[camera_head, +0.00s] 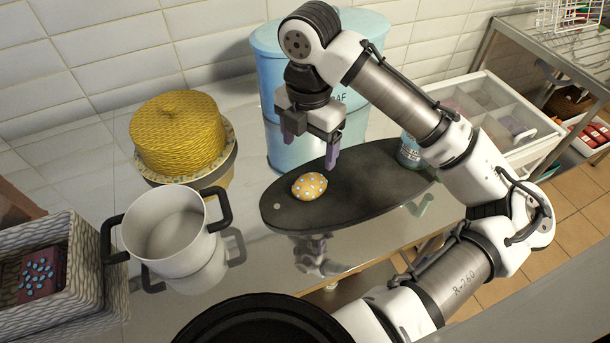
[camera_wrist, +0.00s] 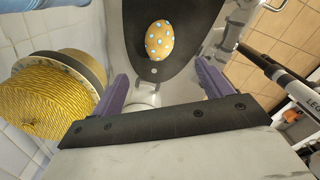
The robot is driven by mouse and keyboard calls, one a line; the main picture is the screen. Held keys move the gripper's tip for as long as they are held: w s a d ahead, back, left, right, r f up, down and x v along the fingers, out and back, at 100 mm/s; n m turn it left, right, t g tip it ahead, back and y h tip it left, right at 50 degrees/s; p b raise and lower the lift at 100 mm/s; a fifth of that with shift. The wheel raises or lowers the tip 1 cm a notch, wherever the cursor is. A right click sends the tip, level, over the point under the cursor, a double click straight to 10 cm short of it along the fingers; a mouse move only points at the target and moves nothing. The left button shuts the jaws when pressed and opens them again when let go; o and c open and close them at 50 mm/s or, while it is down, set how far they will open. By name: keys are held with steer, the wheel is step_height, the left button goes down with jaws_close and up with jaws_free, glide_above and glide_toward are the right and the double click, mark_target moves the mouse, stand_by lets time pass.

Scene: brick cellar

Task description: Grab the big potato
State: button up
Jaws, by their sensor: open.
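An orange-yellow oval thing with pale blue dots (camera_head: 309,186), which could be the potato, lies on a dark oval board (camera_head: 370,191). No plain brown potato is seen. My gripper (camera_head: 309,154) is open and empty, its purple fingers pointing down above the board's left part. In the head view it appears above and a little behind the dotted thing, apart from it. In the wrist view the dotted thing (camera_wrist: 159,39) lies beyond the fingertips, between the two fingers (camera_wrist: 161,70) from side to side.
A light blue canister (camera_head: 285,110) stands close behind my gripper. A yellow woven round basket (camera_head: 178,132) and a white pot with black handles (camera_head: 172,232) stand left. A bottle (camera_head: 410,152) stands by the board's right end. A woven basket (camera_head: 85,262) is far left.

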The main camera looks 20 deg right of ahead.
mark_target(310, 181)
steer(key=f, duration=0.7)
steer(key=shift+s+p, duration=0.2)
steer(key=shift+p, duration=0.15)
steer(key=shift+w+d+f+p, duration=0.15)
steer(key=shift+f+p, duration=0.3)
steer(key=shift+f, duration=0.95)
steer(key=shift+w+d+f+p, duration=0.1)
steer(key=shift+f+p, duration=0.35)
steer(key=shift+f, duration=0.9)
steer(key=c, duration=1.1)
